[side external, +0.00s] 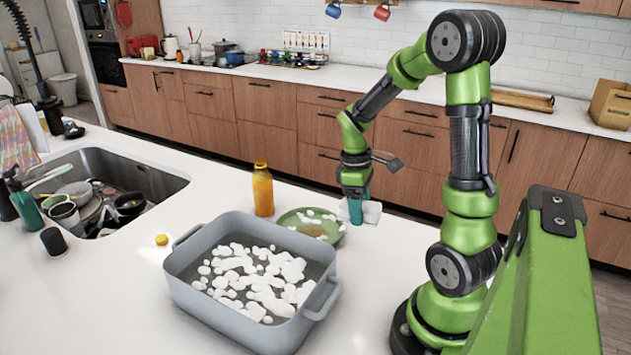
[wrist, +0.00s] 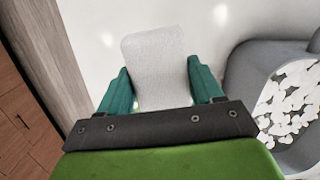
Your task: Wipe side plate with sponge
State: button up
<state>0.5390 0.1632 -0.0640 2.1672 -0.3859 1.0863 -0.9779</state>
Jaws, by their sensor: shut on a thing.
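A green side plate (side external: 304,238) lies on the white counter, with white foam patches and a brown smear on it. My gripper (side external: 356,214) is just right of the plate, pointing down. It is shut on a pale grey, flat sponge (side external: 373,212). In the wrist view, the sponge (wrist: 158,60) sits between the two teal fingers of my gripper (wrist: 158,75) and sticks out past their tips. Whether the sponge touches the counter is hard to tell. The plate is not clearly visible in the wrist view.
A grey tub (side external: 235,312) with foamy water stands in front of the plate; it also shows in the wrist view (wrist: 240,75). A yellow round item (side external: 161,240) lies near the sink (side external: 160,182), which holds dishes.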

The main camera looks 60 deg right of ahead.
aim_at(319, 223)
jog(key=w+a, duration=0.6)
jog(key=w, duration=0.7)
jog(key=shift+m, duration=0.8)
jog(key=shift+f, duration=2.75)
jog(key=shift+d+f, duration=0.65)
jog(key=shift+f, duration=0.15)
jog(key=shift+c, duration=0.4)
jog(key=shift+d, duration=0.35)
jog(key=d, duration=0.1)
jog(key=d+f, duration=0.1)
jog(key=d, duration=0.1)
jog(key=shift+f, duration=0.3)
jog(key=shift+d, duration=2.45)
jog(key=shift+a, duration=5.1)
jog(key=shift+d, duration=5.05)
jog(key=shift+a, duration=5)
jog(key=shift+d, duration=4.75)
jog(key=shift+a, duration=4.7)
notch_tip(319, 223, up, 10)
